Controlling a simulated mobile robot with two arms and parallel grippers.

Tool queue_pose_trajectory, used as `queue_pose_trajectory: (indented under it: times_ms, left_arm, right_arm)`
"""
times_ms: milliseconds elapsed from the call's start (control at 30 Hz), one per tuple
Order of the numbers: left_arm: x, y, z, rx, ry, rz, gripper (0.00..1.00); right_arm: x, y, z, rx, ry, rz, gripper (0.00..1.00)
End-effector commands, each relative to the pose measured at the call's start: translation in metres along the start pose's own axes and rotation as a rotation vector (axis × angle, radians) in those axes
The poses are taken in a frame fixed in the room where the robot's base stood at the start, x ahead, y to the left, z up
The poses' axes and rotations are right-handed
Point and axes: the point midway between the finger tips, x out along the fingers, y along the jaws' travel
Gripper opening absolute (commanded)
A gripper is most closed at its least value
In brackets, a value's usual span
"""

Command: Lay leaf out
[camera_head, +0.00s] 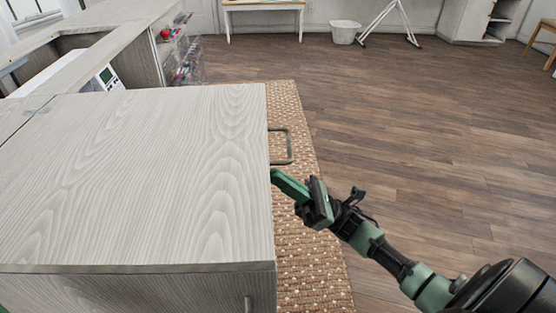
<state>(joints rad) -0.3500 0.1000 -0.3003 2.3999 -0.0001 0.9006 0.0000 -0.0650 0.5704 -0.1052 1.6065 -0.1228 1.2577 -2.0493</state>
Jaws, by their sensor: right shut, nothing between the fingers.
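A broad pale wood-grain panel (150,165), the top of the sewing cabinet, fills the left half of the view and lies flat. I cannot tell whether it is the leaf alone or the leaf folded on the top. A green-grey loop handle (290,146) sticks out from its right side. My right gripper (275,175) is shut and empty, with its green fingertips at the panel's right edge, just nearer to me than the handle. Whether they touch the edge is unclear. My left gripper is not in view.
A white machine with a small screen (106,78) sits beyond the panel at the left. A clear rack of small items (187,60) stands behind. A woven rug (310,255) lies along the cabinet's right side. The wooden floor (430,130) to the right is clear.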

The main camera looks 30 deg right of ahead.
Motion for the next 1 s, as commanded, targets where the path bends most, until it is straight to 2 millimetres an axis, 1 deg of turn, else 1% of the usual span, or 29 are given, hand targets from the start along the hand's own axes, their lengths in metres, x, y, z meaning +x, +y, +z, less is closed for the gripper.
queue_pose_trajectory:
  times_ms: [33, 67, 100, 300, 467, 867, 1000]
  left_arm:
    - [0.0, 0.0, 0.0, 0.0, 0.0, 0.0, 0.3]
    - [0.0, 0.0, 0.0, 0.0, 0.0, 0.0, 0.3]
    - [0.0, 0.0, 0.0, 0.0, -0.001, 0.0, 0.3]
    - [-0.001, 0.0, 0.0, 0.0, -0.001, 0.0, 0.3]
    - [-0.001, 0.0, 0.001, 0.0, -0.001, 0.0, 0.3]
    - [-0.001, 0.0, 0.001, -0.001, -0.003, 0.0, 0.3]
    - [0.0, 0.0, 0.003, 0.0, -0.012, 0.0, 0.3]
  right_arm:
    - [0.011, 0.001, 0.001, 0.0, -0.002, 0.005, 0.0]
    - [0.015, 0.001, 0.002, -0.001, -0.001, 0.003, 0.0]
    - [0.019, 0.001, 0.008, -0.002, 0.001, 0.004, 0.0]
    - [0.035, 0.0, 0.024, 0.0, 0.0, 0.001, 0.0]
    - [0.039, 0.0, 0.028, 0.001, 0.0, 0.0, 0.0]
    - [0.039, -0.001, 0.029, 0.001, 0.0, -0.001, 0.0]
    - [0.042, -0.003, 0.03, 0.0, -0.001, 0.0, 0.0]
